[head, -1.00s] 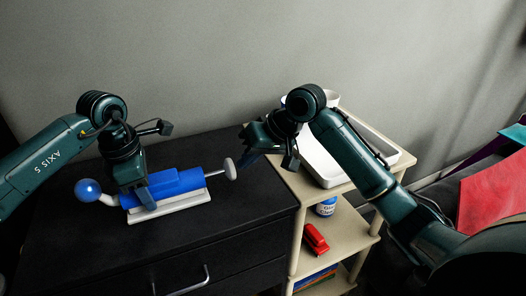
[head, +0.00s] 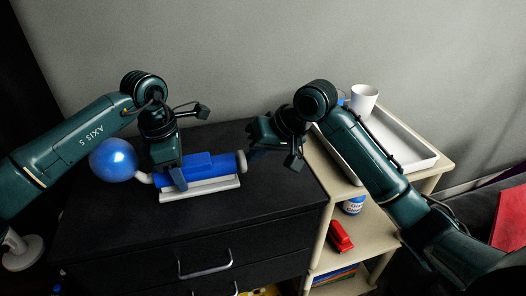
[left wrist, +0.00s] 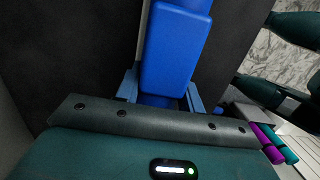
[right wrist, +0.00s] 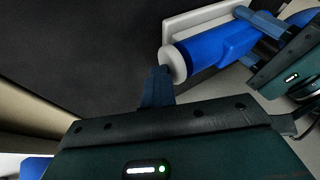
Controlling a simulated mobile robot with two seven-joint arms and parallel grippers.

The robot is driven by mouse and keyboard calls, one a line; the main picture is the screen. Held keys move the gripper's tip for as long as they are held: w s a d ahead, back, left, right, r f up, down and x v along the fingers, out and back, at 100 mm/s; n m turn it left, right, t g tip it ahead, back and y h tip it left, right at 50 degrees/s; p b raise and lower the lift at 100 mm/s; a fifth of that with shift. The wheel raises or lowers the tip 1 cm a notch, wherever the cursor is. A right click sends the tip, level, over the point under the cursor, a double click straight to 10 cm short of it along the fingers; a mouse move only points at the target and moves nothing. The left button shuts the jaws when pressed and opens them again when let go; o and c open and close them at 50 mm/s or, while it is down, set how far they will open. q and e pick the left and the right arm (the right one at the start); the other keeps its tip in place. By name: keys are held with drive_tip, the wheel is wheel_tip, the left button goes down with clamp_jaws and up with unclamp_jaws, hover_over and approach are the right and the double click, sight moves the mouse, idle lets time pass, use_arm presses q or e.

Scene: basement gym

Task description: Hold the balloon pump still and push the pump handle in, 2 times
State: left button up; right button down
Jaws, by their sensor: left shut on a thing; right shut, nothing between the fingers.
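The balloon pump (head: 215,168) has a blue barrel on a white base and lies on the dark dresser top. A round blue balloon (head: 113,160) is on its left end. The pale pump handle (head: 242,163) sits close against the barrel's right end, with no rod visible. My left gripper (head: 178,180) is shut on the pump's barrel; its fingers flank the blue body in the left wrist view (left wrist: 160,98). My right gripper (head: 258,151) is shut and empty beside the handle. In the right wrist view its fingertips (right wrist: 163,74) are at the handle disc; contact is unclear.
A light shelf unit (head: 315,240) stands right of the dresser (head: 130,235), with a white tray (head: 425,160) and white mug (head: 363,99) on top. A red toy car (head: 340,236) and a jar (head: 353,205) are on its shelf. The dresser top's front is clear.

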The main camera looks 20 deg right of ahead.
drive_tip(key=shift+a, duration=0.1)
drive_tip(key=d, duration=0.4)
drive_tip(key=shift+d, duration=0.3)
drive_tip(key=v, duration=0.9)
drive_tip(key=shift+s+r, duration=0.2)
drive_tip(key=shift+r, duration=0.2)
idle(0.6)
drive_tip(key=d, duration=0.5)
drive_tip(key=shift+s+d, duration=0.1)
drive_tip(key=shift+s, duration=0.1)
